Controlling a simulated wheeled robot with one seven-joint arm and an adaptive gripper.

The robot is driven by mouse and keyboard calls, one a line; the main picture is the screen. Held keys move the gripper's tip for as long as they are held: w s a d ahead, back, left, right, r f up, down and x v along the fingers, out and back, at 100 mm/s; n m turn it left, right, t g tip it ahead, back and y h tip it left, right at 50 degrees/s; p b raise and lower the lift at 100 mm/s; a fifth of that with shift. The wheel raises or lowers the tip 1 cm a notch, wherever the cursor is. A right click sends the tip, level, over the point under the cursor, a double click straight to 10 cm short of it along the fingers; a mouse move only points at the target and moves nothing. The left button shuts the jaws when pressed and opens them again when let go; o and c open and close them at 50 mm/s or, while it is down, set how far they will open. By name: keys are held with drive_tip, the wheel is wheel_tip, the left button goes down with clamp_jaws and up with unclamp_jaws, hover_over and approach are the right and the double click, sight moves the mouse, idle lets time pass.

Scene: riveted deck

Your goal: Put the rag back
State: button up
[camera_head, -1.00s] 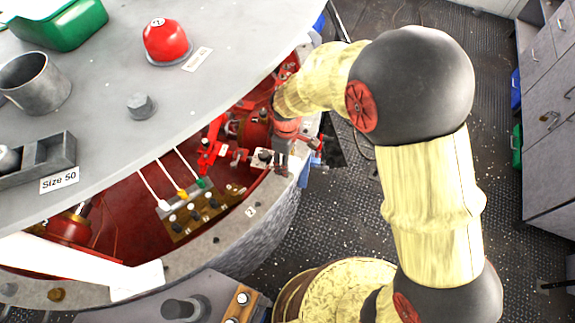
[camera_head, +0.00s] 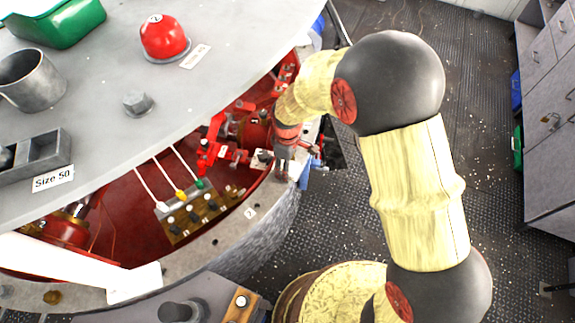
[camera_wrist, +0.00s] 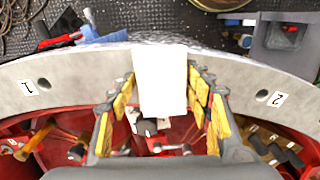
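My gripper (camera_head: 283,168) points down over the rim of the round housing, at the right of the table in the head view. In the wrist view my gripper (camera_wrist: 160,115) is open, its yellow-padded fingers apart. A plain white rectangular piece (camera_wrist: 160,80) shows between them, over the rim; I cannot tell whether it is the rag or whether the fingers touch it. A small white patch (camera_head: 263,157) shows beside the fingers in the head view. A blue item (camera_wrist: 100,36) lies outside the rim; I cannot tell whether it is cloth.
The grey rim (camera_head: 262,207) bears number labels. Inside the red housing are toggle levers (camera_head: 165,206) and red fittings (camera_head: 226,152). The grey tabletop holds a red knob (camera_head: 164,38), a metal cup (camera_head: 30,80) and a green bin (camera_head: 60,22). Grey cabinets (camera_head: 548,130) stand right.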

drive_tip(key=shift+o, duration=1.4)
drive_tip(key=shift+r+p, duration=0.85)
drive_tip(key=shift+r, duration=3.1)
drive_tip(key=s+d+r+m+t, duration=0.1)
drive_tip(key=s+d+r+m, duration=0.15)
drive_tip(key=d+r, duration=0.45)
drive_tip(key=s+d+r+m+t, duration=0.1)
drive_tip(key=d+r+m, duration=0.25)
drive_tip(key=r, duration=0.65)
drive_tip(key=s+d+r+m+t, duration=0.1)
drive_tip(key=s+d+r+m, duration=0.3)
drive_tip(key=s+d+r, duration=0.1)
drive_tip(key=s+d+r+m+t, duration=0.2)
drive_tip(key=s+d+r+m, duration=0.2)
drive_tip(key=s+d, duration=0.3)
drive_tip(key=s, duration=0.2)
drive_tip(key=shift+s+d+r+t, duration=0.2)
drive_tip(key=shift+s+r+t, duration=0.1)
drive_tip(key=shift+s+r, duration=0.1)
drive_tip(key=shift+w, duration=0.1)
